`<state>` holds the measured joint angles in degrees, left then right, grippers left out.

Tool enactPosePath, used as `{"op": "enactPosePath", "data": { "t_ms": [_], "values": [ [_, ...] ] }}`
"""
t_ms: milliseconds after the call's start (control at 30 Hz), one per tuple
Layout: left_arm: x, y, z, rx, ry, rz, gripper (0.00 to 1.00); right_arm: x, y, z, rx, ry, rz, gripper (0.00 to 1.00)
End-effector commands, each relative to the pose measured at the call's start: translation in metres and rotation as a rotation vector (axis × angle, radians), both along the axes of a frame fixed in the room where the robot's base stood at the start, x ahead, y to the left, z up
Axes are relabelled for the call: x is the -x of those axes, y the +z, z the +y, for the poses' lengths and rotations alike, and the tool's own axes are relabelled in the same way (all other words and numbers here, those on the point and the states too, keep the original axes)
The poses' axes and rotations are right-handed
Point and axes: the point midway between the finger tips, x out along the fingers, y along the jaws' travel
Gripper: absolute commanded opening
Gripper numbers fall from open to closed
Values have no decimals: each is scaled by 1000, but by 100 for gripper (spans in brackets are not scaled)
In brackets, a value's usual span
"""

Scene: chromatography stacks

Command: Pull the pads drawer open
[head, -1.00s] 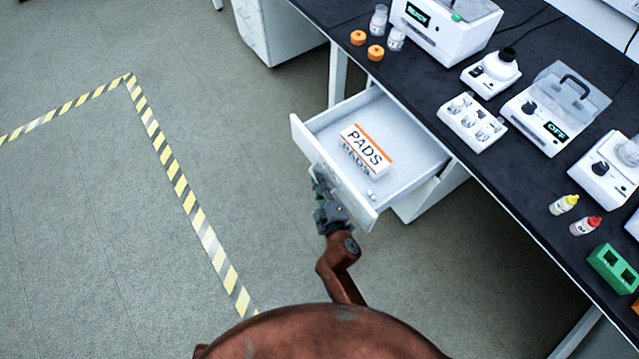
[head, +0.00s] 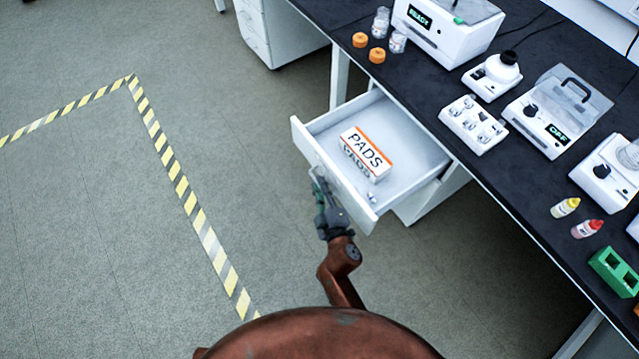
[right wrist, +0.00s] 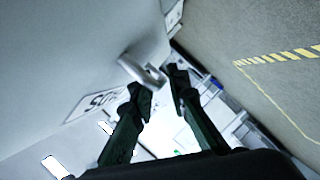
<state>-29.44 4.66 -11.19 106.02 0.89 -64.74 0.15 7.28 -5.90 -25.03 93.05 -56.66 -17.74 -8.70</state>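The pads drawer (head: 413,184) stands pulled out from under the bench, its inside open to view. A white and orange box marked PADS (head: 366,152) lies in it. My right gripper (head: 319,180) is just outside the drawer front (head: 337,182). In the right wrist view its two fingers (right wrist: 158,88) are apart, with a gap between them. A pale bar handle (right wrist: 140,72) on a white front is just beyond the fingertips; I see no firm grip on it. My left gripper is not in view.
The black bench top (head: 440,85) carries several instruments, orange caps (head: 377,56) and small bottles (head: 565,207). A white cabinet (head: 275,30) stands at the back. Yellow-striped tape (head: 182,185) marks the floor; the floor left of the drawer is clear.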

Motion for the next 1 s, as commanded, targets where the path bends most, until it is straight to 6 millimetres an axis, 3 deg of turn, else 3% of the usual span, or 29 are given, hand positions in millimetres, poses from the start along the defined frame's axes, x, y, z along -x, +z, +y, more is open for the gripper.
{"op": "enactPosePath", "data": {
  "t_ms": [300, 500, 700, 1000],
  "values": [
    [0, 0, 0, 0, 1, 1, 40, 62, 13, -15, 1, -1, 2, 15],
    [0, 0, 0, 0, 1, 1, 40, 92, 20, -22, -1, -2, 2, 15],
    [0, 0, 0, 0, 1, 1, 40, 104, 23, -25, 0, -1, 0, 15],
    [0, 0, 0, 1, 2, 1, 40, 104, 23, -25, 0, -1, 0, 15]
  ]
}}
